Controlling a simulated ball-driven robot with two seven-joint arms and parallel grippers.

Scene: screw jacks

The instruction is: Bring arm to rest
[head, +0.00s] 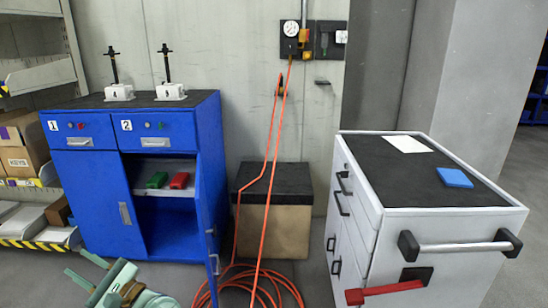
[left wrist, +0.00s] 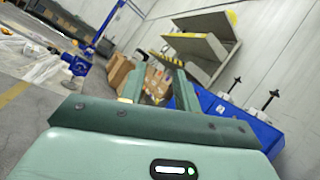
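My left gripper (head: 76,262) is at the lower left of the head view, in front of the blue cabinet (head: 92,190). Its two fingers are spread apart with nothing between them. In the left wrist view the gripper (left wrist: 157,80) also shows open and empty, with shelving and boxes far beyond the fingertips. My right gripper is in neither view. Two screw jacks with white bases, the left one (head: 118,92) and the right one (head: 171,91), stand upright on the cabinet's dark top.
An orange hose (head: 262,225) hangs down and coils on the floor. A grey cart (head: 355,240) stands right. Shelving (head: 38,243) borders the left.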

